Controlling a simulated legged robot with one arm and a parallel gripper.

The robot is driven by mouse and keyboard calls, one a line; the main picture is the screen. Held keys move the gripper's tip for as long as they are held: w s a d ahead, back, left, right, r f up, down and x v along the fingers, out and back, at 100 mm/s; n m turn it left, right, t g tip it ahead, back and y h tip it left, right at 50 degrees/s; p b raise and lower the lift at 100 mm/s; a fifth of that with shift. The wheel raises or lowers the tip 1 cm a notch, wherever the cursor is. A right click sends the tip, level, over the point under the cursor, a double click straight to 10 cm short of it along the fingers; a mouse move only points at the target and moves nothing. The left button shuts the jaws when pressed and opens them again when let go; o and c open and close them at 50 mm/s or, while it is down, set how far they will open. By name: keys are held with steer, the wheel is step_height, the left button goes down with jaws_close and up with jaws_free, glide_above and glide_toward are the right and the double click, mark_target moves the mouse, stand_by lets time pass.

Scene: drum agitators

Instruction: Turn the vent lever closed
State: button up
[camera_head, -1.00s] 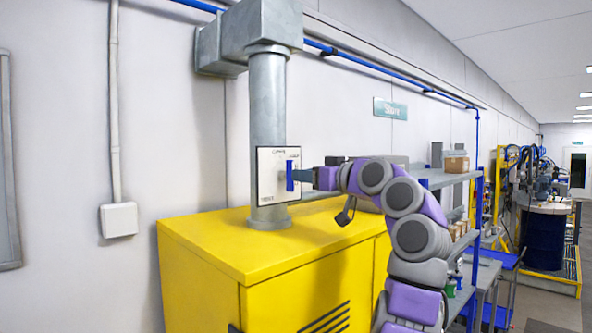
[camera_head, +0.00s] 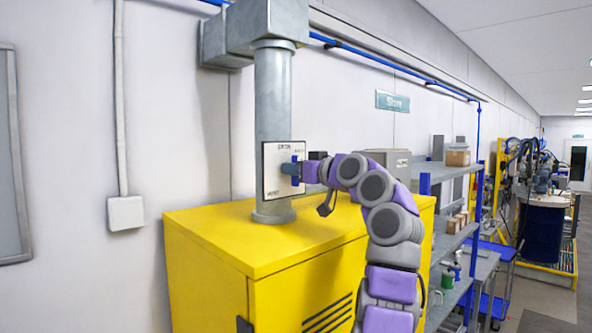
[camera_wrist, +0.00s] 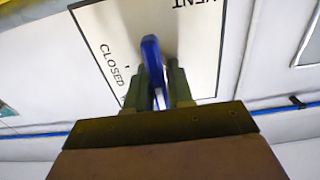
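The vent lever (camera_head: 294,160) is a blue handle on a white plate (camera_head: 272,180) fixed to the grey vertical duct. In the wrist view the lever (camera_wrist: 152,58) is upright and slightly tilted, and the plate (camera_wrist: 200,40) shows "VENT" at upper right and "CLOSED" at left. My gripper (camera_wrist: 158,88) has a dark finger on each side of the lever, with little or no gap, and looks shut on it. In the head view my gripper (camera_head: 296,172) is at the plate and partly hides the lever.
A yellow cabinet (camera_head: 215,245) stands below the duct (camera_head: 272,95). A grey box (camera_head: 388,160) is behind my arm. Shelves (camera_head: 445,175) with cartons are at right. A conduit with a white box (camera_head: 125,213) is on the left wall.

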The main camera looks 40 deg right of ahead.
steer(key=shift+d, duration=0.1)
jaws_close()
steer(key=shift+m, duration=0.3)
steer(key=shift+m+b, duration=0.3)
steer(key=shift+m, duration=0.9)
steer(key=shift+d+m, duration=0.1)
steer(key=shift+m, duration=0.7)
steer(key=shift+m+p, duration=1.55)
steer(key=shift+m, duration=0.35)
steer(key=m+p, duration=0.2)
steer(key=m, duration=0.1)
steer(key=shift+d+f+m, duration=0.1)
steer(key=shift+f+m, duration=0.05)
steer(key=shift+m, duration=0.25)
steer(key=m, duration=0.5)
steer(key=shift+d+f+m, duration=0.15)
steer(key=shift+f+m, duration=0.15)
steer(key=shift+f, duration=0.2)
